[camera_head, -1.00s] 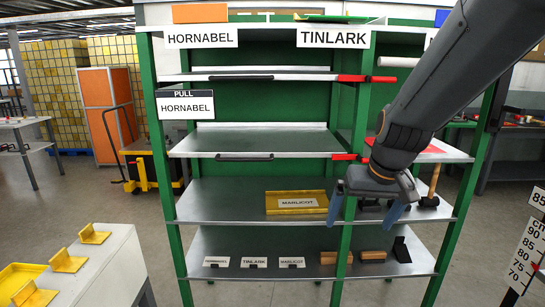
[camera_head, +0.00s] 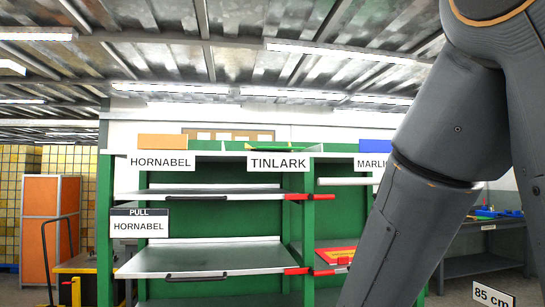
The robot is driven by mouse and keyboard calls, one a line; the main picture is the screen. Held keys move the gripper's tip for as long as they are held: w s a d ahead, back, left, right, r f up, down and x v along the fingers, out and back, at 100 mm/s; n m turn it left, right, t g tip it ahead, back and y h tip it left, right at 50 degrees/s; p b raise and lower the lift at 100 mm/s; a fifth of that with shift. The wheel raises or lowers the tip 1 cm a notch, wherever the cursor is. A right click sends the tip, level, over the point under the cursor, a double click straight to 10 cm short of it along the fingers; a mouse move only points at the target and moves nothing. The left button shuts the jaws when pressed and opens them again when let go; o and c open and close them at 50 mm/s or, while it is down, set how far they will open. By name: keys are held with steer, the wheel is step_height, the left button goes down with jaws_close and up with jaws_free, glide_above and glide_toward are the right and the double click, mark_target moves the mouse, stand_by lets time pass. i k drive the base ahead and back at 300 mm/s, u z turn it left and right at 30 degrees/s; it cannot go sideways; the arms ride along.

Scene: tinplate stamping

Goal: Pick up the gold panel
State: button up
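No gold panel shows in the head view now. The lower shelves, where a gold panel marked MARLICOT lay in the earlier view, are below the picture's edge. My gripper is out of view; only my grey arm shows, large at the right, running down past the bottom edge. Whether the gripper is open or holds anything is hidden.
A green rack (camera_head: 105,225) has a pulled-out shelf (camera_head: 205,260) at left. A red and yellow panel (camera_head: 335,256) lies inside, right. An orange cabinet (camera_head: 40,225) stands left.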

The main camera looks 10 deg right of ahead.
mark_target(248, 148)
steer(key=z, duration=0.2)
steer(key=k, duration=0.25)
steer(key=u, duration=0.85)
steer(key=i, duration=1.15)
steer(key=z, duration=0.6)
